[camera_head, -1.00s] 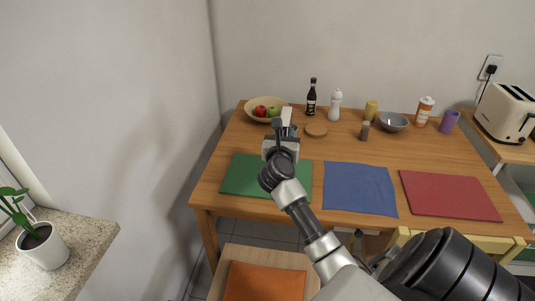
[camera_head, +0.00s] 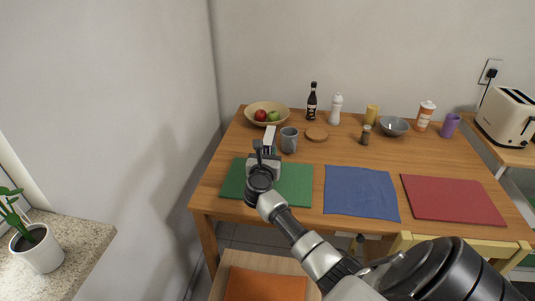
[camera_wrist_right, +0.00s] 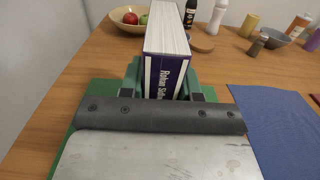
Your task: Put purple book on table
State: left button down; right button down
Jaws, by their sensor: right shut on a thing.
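The purple book (camera_wrist_right: 166,62) is in the right wrist view, with its white page edges up and its purple spine with white lettering facing me. My right gripper (camera_wrist_right: 163,84) is shut on it, one finger on each side. In the head view only the book's pale edge (camera_head: 269,137) shows past my right gripper (camera_head: 264,152). The gripper is over the green mat (camera_head: 296,186) near the left end of the wooden table (camera_head: 345,151). I cannot tell whether the book touches the surface. My left gripper is not in view.
A grey mug (camera_head: 289,143) stands just right of the book. A fruit bowl (camera_head: 267,115), a dark bottle (camera_head: 312,101) and a white bottle (camera_head: 336,109) stand behind. A blue cloth (camera_head: 360,193) and a red mat (camera_head: 452,200) lie flat to the right.

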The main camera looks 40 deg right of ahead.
jog(key=shift+f, duration=0.15)
jog(key=c, duration=0.8)
grip_release()
jog(key=p+v, duration=0.3)
jog(key=v, duration=0.9)
jog(key=shift+r, duration=0.25)
